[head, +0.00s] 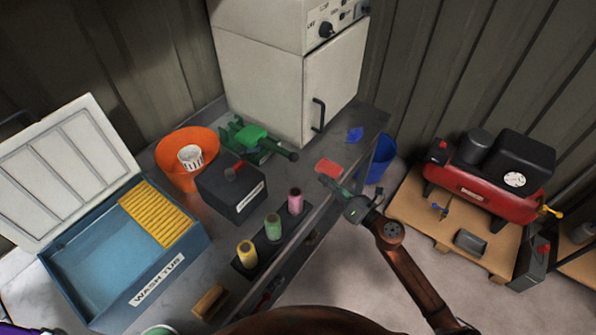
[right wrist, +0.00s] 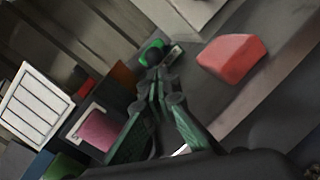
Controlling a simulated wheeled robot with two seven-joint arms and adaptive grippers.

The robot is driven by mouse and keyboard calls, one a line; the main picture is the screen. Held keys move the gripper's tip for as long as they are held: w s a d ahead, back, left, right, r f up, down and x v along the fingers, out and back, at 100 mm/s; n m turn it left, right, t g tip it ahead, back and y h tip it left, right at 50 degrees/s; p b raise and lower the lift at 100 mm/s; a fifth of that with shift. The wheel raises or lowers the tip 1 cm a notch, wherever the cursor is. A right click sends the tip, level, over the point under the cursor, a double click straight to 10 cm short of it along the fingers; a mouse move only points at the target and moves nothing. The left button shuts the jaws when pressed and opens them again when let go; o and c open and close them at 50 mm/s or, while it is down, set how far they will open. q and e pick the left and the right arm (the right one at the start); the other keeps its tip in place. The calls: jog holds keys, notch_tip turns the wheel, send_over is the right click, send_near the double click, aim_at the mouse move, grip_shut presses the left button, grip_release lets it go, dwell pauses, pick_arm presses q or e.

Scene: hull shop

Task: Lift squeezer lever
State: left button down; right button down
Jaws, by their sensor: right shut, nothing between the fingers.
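The green squeezer (head: 247,136) stands on the dark bench, in front of the pale cabinet. Its lever (head: 282,152) sticks out low to the right and ends in a dark grip. In the right wrist view the squeezer's bright green part (right wrist: 152,45) shows just beyond the fingertips. My right gripper (head: 325,181) is shut and empty, near the bench's front edge, to the right of and nearer than the lever end. Its fingers also show in the right wrist view (right wrist: 158,88). The two look apart in the head view. My left gripper is not in view.
A red block (head: 329,168) lies by the right fingertips. Pink (head: 295,201), green and yellow spools stand along the front edge. A black box (head: 232,200), orange funnel (head: 172,170) and blue wash tub (head: 78,262) are left. A blue bucket (head: 378,165) stands right of the bench.

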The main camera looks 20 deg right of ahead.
jog(key=shift+a+f+n+g+y, duration=0.25)
jog(key=shift+a+f+n+g, duration=0.15)
jog(key=shift+n, duration=0.35)
jog(key=shift+a+f+n+g+y, duration=0.25)
jog(key=shift+a+f+n+g, duration=0.15)
jog(key=shift+n, duration=0.35)
jog(key=shift+r, duration=0.1)
jog(key=shift+w+a, duration=0.35)
jog(key=shift+w, duration=0.15)
jog(key=x, duration=0.9)
jog(key=shift+r+p, duration=0.15)
jog(key=shift+p, duration=0.15)
